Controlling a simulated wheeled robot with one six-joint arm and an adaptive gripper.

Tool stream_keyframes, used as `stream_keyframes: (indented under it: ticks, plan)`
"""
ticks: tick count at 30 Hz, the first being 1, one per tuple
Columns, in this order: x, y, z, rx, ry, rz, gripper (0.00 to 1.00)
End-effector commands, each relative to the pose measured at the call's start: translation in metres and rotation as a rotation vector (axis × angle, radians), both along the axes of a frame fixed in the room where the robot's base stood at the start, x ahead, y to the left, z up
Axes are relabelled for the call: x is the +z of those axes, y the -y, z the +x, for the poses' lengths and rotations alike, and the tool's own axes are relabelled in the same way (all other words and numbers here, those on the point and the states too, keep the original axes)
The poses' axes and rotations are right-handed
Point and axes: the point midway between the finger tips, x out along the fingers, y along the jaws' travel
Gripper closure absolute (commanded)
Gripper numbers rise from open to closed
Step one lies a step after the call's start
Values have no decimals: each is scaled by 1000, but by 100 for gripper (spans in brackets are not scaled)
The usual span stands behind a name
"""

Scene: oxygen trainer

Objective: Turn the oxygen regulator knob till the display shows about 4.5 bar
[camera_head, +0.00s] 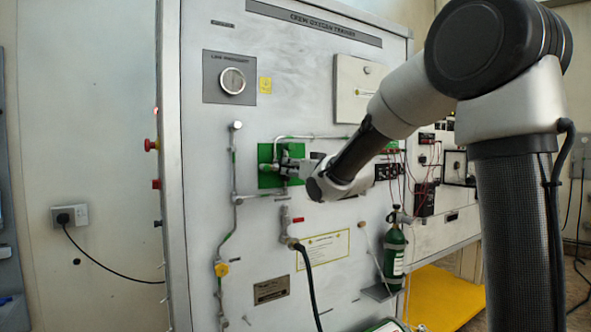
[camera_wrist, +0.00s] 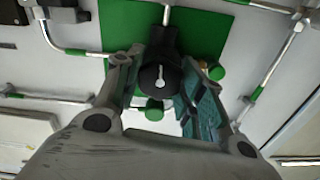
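The black regulator knob (camera_wrist: 158,82) with a pale pointer mark is in the middle of the wrist view, in front of a green plate (camera_wrist: 207,32). My gripper (camera_wrist: 160,72) has one finger on each side of the knob, close to its sides. I cannot tell whether both fingers press on it. In the head view my gripper (camera_head: 287,165) is at the green plate (camera_head: 265,152), and the knob is hard to make out there. A round display (camera_head: 232,80) sits in a grey plate above left; its reading is too small to read.
Metal pipes (camera_head: 236,170) with green bands run around the green plate. A hose (camera_head: 308,275) hangs below it. A green oxygen cylinder (camera_head: 394,255) stands at the lower right, near red wires and black modules (camera_head: 388,171). A yellow platform (camera_head: 445,298) lies low at the right.

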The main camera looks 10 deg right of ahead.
Motion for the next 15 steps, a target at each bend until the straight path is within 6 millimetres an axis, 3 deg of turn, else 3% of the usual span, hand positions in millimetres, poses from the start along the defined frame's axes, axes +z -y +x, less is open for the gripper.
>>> stream_keyframes:
  ticks: [15]
  plan:
    - [0, 0, 0, 0, -61, 189, 85]
